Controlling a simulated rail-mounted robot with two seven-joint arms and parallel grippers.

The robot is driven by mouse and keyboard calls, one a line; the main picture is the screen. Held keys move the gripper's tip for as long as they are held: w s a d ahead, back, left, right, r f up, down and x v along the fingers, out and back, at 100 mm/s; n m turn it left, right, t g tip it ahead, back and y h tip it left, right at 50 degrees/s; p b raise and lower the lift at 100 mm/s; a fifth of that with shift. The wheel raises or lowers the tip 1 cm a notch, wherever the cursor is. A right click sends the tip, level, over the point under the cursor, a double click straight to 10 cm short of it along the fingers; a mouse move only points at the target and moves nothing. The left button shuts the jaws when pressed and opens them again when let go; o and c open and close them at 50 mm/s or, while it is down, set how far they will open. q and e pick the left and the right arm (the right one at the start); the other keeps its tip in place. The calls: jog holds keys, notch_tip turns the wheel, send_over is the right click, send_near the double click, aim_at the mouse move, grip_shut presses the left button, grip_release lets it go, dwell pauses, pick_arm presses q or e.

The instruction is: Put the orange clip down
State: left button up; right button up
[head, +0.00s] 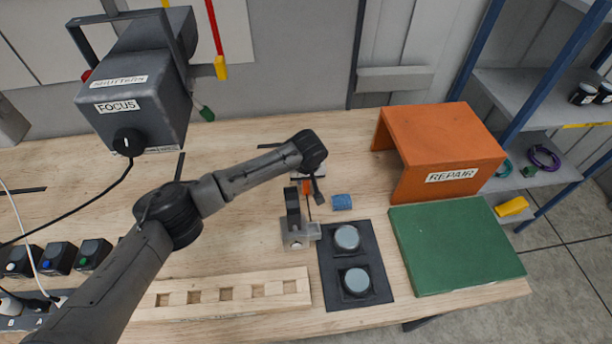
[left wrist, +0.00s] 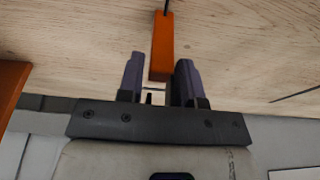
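The orange clip (left wrist: 162,46) is a small upright orange block with a thin dark lead at its far end. In the left wrist view it sits between the fingers of my left gripper (left wrist: 160,68), close against the right finger, with a thin gap seeming to show at the left one. The fingers are drawn in to about its width and appear to hold it. In the head view the clip (head: 306,187) shows small under my left gripper (head: 309,183), above the bench. Its height there is hard to tell. My right gripper is not in view.
A clear block with a black upright (head: 298,236) stands just in front of the clip. A blue piece (head: 342,202) lies right of it. A black pad (head: 334,280) with two round grey tops, a green mat (head: 455,248) and an orange REPAIR stand (head: 440,137) are further right.

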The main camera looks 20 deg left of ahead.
pick_arm(q)
jog(key=shift+o, duration=1.3)
jog(key=p+v, duration=0.1)
jog(key=v, duration=1.1)
jog(key=shift+r, duration=0.15)
